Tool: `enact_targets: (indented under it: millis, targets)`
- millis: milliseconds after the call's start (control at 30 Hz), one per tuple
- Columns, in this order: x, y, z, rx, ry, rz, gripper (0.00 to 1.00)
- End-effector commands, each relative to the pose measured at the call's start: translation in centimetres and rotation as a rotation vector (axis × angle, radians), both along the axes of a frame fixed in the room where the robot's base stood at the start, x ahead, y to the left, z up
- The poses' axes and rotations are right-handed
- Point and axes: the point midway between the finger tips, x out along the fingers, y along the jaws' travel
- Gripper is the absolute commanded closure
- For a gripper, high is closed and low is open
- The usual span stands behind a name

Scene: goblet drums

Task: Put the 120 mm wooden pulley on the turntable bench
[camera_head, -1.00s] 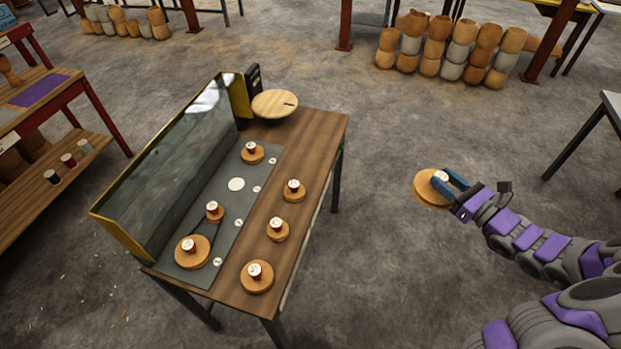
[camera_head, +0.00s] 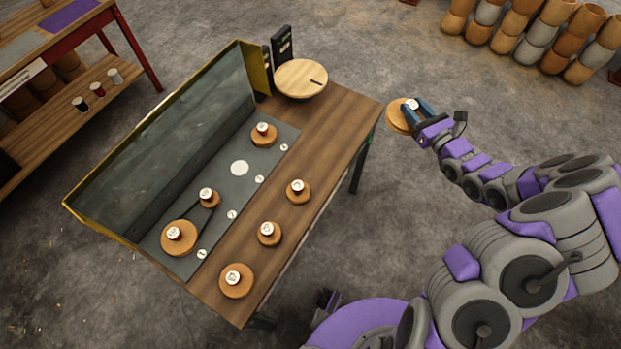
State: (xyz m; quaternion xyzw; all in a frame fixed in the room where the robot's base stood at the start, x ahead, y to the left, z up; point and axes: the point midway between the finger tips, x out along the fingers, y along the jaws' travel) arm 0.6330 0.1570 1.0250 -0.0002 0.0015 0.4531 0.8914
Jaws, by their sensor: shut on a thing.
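My gripper (camera_head: 417,108) is shut on a round wooden pulley (camera_head: 398,117) with a white-topped hub. It holds the pulley in the air just right of the bench's far right corner, apart from the bench. The turntable bench (camera_head: 335,128) has a wooden top, a dark grey plate and a round wooden turntable (camera_head: 301,78) at its far end. Three wooden pulleys stand on the bare wood: a far one (camera_head: 298,192), a middle one (camera_head: 269,234) and a near one (camera_head: 236,281). More pulleys (camera_head: 179,238) sit on the grey plate. The label on the held pulley is too small to read.
A clear guard (camera_head: 165,130) with a yellow frame stands along the bench's left side. A dark box (camera_head: 282,45) stands behind the turntable. A shelf unit (camera_head: 60,115) is at left, and stacked drum shells (camera_head: 530,35) are at back right. The wood near the turntable is clear.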

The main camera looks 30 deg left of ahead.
Motion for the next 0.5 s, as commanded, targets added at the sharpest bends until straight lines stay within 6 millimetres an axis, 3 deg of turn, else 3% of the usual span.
enact_targets:
  millis: [33,100,267,500]
  targets:
    - [0.0,2.1,-0.3,0.002,0.004,0.003,0.97]
    - [0.1,4.2,-0.9,0.004,0.003,-0.006,0.97]
    - [-0.3,8.8,-3.1,0.004,0.006,-0.029,0.97]
    - [-2.3,15.3,-6.7,0.001,0.005,-0.062,0.97]
